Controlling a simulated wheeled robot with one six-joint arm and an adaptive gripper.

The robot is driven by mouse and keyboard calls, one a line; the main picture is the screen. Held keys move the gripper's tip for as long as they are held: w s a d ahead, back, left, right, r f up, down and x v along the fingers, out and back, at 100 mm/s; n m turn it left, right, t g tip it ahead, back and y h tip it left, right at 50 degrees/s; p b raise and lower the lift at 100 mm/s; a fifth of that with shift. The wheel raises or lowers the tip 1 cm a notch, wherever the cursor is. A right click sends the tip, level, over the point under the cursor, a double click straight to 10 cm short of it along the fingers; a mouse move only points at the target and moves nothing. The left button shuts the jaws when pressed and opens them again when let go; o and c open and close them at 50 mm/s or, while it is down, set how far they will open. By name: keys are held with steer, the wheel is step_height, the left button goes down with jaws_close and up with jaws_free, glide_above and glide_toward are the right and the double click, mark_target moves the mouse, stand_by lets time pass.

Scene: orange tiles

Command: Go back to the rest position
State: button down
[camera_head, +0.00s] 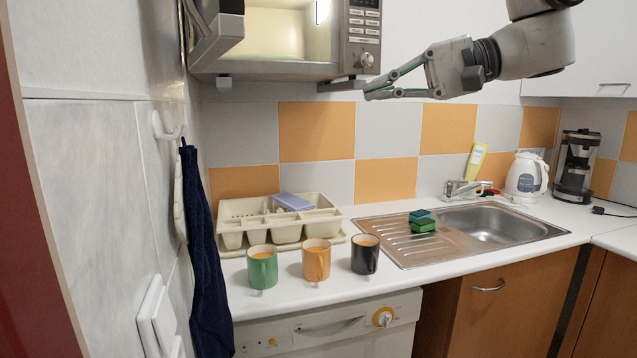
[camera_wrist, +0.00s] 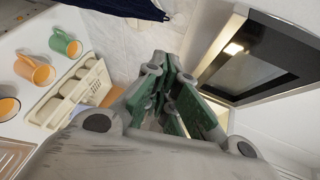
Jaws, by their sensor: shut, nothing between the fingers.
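My gripper (camera_head: 368,92) is in the upper middle of the head view, at the end of my arm reaching in from the upper right. Its fingers point left and are shut, with nothing held. It hangs in the air in front of the tiled wall, just right of and below the microwave (camera_head: 367,60). In the wrist view the green-padded fingers (camera_wrist: 172,90) lie close together, with the microwave (camera_wrist: 265,55) to their right and the wall beyond them.
A green mug (camera_head: 262,268), an orange mug (camera_head: 316,262) and a black mug (camera_head: 365,256) stand on the counter before a cream drying rack (camera_head: 233,240). The microwave door is open. A sink (camera_head: 490,222), kettle (camera_head: 524,178) and coffee maker (camera_head: 577,165) are at right. A dark blue towel (camera_head: 203,255) hangs left.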

steer(key=s+d+f+t+h, duration=0.1)
steer(key=d+f+h, duration=0.55)
steer(key=f, duration=0.65)
steer(key=s+d+f+n+h, duration=0.1)
steer(key=s+d+f+h, duration=0.3)
steer(key=d, duration=0.6)
steer(key=s+d+f+n+h, duration=0.1)
steer(key=s+d+f+h, duration=0.3)
steer(key=d+f, duration=0.5)
steer(key=shift+s+d+t, duration=0.3)
steer(key=shift+s+d, duration=0.35)
steer(key=shift+s, duration=0.6)
